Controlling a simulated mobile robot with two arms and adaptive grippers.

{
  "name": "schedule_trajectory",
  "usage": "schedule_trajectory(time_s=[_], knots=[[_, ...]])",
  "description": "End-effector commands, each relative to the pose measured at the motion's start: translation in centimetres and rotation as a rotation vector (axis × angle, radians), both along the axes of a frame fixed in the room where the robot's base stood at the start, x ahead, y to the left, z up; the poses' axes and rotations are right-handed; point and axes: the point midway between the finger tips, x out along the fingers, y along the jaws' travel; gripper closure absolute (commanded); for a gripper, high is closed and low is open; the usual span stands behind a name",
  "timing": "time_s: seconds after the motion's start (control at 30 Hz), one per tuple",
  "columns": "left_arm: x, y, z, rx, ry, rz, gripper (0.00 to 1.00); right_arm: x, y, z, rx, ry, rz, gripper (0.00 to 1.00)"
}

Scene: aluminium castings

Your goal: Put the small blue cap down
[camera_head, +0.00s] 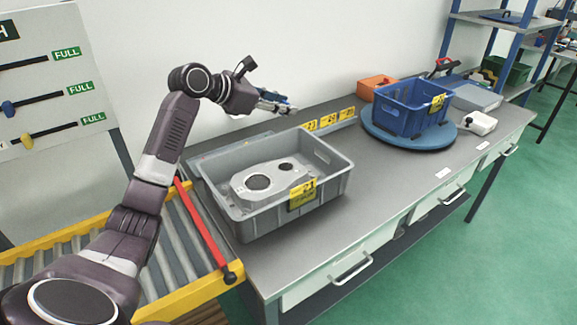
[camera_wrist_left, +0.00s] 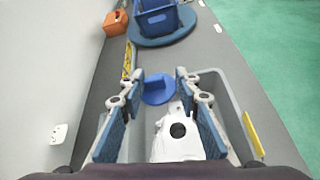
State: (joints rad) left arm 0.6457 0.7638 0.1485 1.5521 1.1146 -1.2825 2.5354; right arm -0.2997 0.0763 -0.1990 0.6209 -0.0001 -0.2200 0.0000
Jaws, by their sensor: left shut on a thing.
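My left gripper (camera_head: 278,103) reaches in from the left and hangs above the back side of the grey crate. In the left wrist view its two fingers (camera_wrist_left: 160,84) stand on either side of the small blue cap (camera_wrist_left: 156,90), which is a round disc with a raised part. The gripper is shut on the cap. In the head view the cap is hard to tell from the blue finger pads. A pale casting (camera_head: 272,181) with two dark round openings lies in the grey crate (camera_head: 270,226); it also shows in the wrist view (camera_wrist_left: 165,145). My right gripper is not in view.
A blue crate (camera_head: 394,118) stands on a blue round turntable (camera_head: 385,138) to the right. An orange bin (camera_head: 371,87) is behind it. Yellow tags (camera_head: 329,119) line the back of the grey table (camera_head: 365,190). A roller conveyor (camera_head: 180,245) is at left. The table front is clear.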

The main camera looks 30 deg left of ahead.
Motion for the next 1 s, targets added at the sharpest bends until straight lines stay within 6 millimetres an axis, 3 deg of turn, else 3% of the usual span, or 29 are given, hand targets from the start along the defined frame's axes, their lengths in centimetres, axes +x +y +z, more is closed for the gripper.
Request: schedule_trajectory(time_s=[0.2, 0.4, 0.67, 1.0], knots=[[-0.1, -0.1, -6.0, -0.003, 0.009, -0.001, 0.79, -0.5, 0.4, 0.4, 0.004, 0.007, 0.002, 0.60], [-0.1, -0.1, -10.7, -0.003, 0.005, 0.001, 0.79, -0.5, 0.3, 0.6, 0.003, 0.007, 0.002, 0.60], [-0.1, -0.1, -13.3, -0.002, 0.002, -0.001, 0.79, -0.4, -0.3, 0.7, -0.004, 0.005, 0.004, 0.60], [-0.1, 0.0, -18.4, -0.002, 0.001, 0.000, 0.79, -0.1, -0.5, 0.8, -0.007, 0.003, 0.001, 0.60]])
